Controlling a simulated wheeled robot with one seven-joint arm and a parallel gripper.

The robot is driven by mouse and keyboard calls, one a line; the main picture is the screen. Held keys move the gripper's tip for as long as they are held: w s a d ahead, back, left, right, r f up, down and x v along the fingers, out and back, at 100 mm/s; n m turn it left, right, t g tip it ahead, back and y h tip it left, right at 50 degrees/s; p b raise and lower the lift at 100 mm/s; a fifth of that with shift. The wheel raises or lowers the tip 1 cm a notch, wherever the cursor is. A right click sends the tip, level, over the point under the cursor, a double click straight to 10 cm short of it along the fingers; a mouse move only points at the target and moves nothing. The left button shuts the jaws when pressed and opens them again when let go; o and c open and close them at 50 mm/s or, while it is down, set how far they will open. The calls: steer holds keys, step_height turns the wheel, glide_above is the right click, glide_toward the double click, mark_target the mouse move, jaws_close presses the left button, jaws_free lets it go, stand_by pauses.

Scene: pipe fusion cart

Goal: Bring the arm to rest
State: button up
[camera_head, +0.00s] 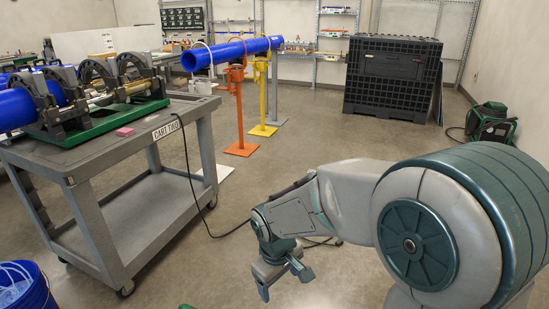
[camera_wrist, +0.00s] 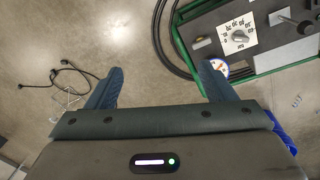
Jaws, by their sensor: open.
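My gripper (camera_head: 284,277) hangs low over the bare floor in the head view, at the end of my bent arm. In the wrist view my gripper (camera_wrist: 160,88) has its two blue-grey fingers spread wide apart. Nothing is between the fingers but concrete floor farther below. The gripper is to the right of the grey cart and apart from it.
The grey cart (camera_head: 131,142) on the left bears a green-based pipe fusion machine (camera_head: 95,118) and a pink block (camera_head: 125,132). A blue pipe (camera_head: 232,52) lies on coloured stands. A blue bucket (camera_head: 30,290) stands front left. A green-framed control unit (camera_wrist: 245,40) is near the gripper.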

steer(key=s+d+r+m+p, duration=0.4)
steer(key=s+d+r+p, duration=0.2)
steer(key=r, duration=0.5)
steer(key=s+d+r+m+t+p, duration=0.1)
steer(key=s+d+r+m+p, duration=0.3)
steer(key=r, duration=0.7)
steer(key=s+d+p, duration=0.2)
steer(key=d, duration=0.2)
steer(key=shift+s+r+m+t+y, duration=0.2)
steer(key=shift+m+t+y, duration=0.1)
steer(key=shift+m+y, duration=0.1)
